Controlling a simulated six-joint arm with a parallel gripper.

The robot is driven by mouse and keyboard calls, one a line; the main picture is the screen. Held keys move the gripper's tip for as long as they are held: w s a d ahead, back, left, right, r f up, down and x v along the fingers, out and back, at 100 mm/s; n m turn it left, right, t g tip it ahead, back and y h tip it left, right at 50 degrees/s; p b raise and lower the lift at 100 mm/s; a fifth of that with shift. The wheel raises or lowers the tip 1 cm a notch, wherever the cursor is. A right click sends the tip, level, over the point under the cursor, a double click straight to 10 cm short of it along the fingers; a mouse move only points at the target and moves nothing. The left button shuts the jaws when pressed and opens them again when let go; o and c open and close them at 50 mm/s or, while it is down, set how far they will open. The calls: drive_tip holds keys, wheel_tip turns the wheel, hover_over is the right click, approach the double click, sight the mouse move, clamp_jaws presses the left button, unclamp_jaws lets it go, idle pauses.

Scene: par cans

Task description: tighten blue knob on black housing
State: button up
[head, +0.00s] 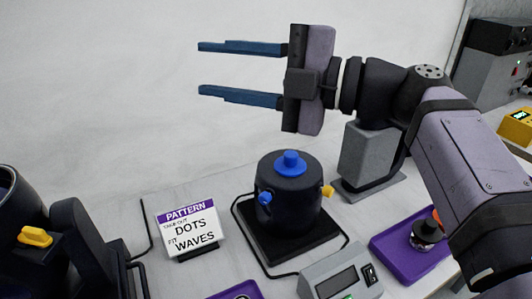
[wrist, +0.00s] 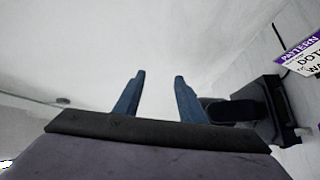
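The black housing (head: 290,215) stands upright on a dark square base in the middle of the head view. A blue piece (head: 290,160) with a wide rim and a raised middle sits on its top. A smaller blue knob (head: 264,198) sticks out of its front left side, and a yellow knob (head: 328,191) out of its right side. My gripper (head: 200,68) is above and to the left of the housing, pointing left. Its two blue fingers are wide apart with nothing between them. They also show apart and empty in the wrist view (wrist: 159,76). I cannot tell how tight the knobs are.
A sign reading "PATTERN" (head: 188,230) stands left of the housing. A dark machine with a yellow knob (head: 35,237) is at the left edge. A grey box with a display (head: 340,270) is in front. A purple tray (head: 391,247) lies to the right. A cable loops around the base.

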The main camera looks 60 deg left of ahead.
drive_tip(key=s+a+r+h+p, duration=0.3)
drive_tip(key=s+a+r+p, duration=0.15)
drive_tip(key=p, duration=1.05)
drive_tip(key=t+h+p, duration=0.8)
drive_tip(key=t+p, duration=0.3)
drive_tip(key=p, duration=0.3)
approach(265, 196)
drive_tip(key=f, duration=0.1)
drive_tip(key=shift+s+f+m, duration=0.1)
drive_tip(key=shift+s+m, duration=0.15)
drive_tip(key=shift+m, duration=0.15)
drive_tip(key=shift+p+x, duration=1.45)
drive_tip(key=shift+x, duration=2.15)
drive_tip(key=shift+w+a, duration=0.1)
